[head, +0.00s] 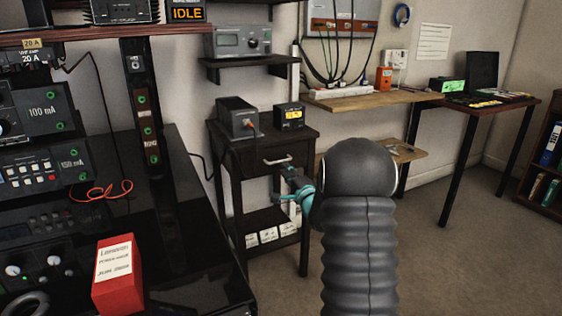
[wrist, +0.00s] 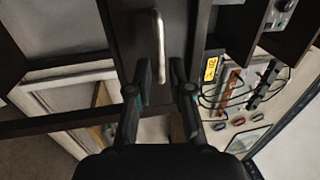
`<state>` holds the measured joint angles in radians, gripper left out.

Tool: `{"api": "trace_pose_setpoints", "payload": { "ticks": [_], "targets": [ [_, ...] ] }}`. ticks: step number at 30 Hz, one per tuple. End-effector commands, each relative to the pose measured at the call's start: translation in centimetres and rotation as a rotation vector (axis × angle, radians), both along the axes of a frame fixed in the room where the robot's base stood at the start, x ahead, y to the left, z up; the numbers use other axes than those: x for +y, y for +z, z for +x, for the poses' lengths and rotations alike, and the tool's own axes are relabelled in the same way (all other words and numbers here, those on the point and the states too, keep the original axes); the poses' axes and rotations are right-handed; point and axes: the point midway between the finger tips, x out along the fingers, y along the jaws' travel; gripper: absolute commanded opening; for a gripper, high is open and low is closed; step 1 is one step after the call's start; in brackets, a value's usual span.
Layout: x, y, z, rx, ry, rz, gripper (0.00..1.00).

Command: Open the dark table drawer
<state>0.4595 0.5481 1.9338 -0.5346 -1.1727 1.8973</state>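The dark table (head: 230,155) stands against the wall in the head view, its drawer front (head: 262,167) looking flush and shut. The drawer's pale metal bar handle (head: 278,160) shows above my gripper (head: 291,184). In the wrist view the handle (wrist: 160,45) runs nearly upright in the picture, across the dark drawer front (wrist: 127,30). My gripper (wrist: 161,68) is open there, one finger on each side of the handle's lower end. A gap shows between each finger and the bar.
A grey power box (head: 237,118) and a small black meter (head: 289,117) stand on the table. A black bench (head: 180,210) with instruments and a red box (head: 117,274) is at left. A wooden wall shelf (head: 372,103) is behind. Floor at right is clear.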

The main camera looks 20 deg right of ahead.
Motion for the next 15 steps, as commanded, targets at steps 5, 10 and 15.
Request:
{"api": "trace_pose_setpoints", "payload": {
  "ticks": [5,10,15],
  "targets": [
    [0.0,0.6,3.0,-0.002,-0.001,-0.001,0.20],
    [0.0,0.9,4.7,-0.001,-0.003,0.000,0.20],
    [-0.1,1.0,5.4,0.000,-0.004,0.000,0.20]
  ]
}}
